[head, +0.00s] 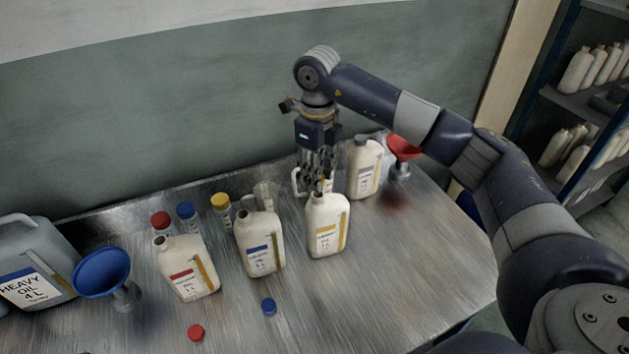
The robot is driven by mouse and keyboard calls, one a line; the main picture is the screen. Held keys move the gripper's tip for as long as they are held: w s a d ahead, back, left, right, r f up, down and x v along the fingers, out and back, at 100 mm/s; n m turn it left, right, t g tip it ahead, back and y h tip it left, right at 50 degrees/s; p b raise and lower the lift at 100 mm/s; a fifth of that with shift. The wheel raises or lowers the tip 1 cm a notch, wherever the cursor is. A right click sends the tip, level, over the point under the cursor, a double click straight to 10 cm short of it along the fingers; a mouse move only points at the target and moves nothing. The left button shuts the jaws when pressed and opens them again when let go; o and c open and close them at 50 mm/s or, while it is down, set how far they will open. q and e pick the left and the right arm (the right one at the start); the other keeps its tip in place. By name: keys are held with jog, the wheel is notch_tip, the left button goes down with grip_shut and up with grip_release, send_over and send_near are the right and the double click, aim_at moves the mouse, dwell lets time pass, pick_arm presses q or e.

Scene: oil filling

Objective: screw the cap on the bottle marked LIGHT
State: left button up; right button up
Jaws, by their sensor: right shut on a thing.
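A cream bottle with a yellow label (327,230) stands upright on the metal table; its label's words are too small to read. My right gripper (321,185) points down right over this bottle's mouth. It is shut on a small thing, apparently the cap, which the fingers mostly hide. I cannot tell whether the cap touches the neck. A cream bottle with a blue label (262,246) and one with a red label (187,270) stand to the left, both uncapped. My left gripper is not in view.
A red cap (196,332) and a blue cap (268,306) lie in front. Red-, blue- and yellow-topped jars stand behind the bottles. A blue funnel (102,272) and a HEAVY OIL can (33,275) are left. Another can (364,170) and a red funnel (403,148) are behind right. Table right is clear.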

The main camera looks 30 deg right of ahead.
jog(key=shift+w+d+r+m+p, duration=0.35)
jog(key=shift+r+m, duration=0.25)
jog(key=shift+m, duration=0.3)
jog(key=shift+f+b, duration=1.55)
jog(key=shift+f, duration=0.85)
jog(key=shift+f+b, duration=0.85)
jog(key=shift+f, duration=0.25)
jog(key=o, duration=0.7)
notch_tip(320, 180, up, 12)
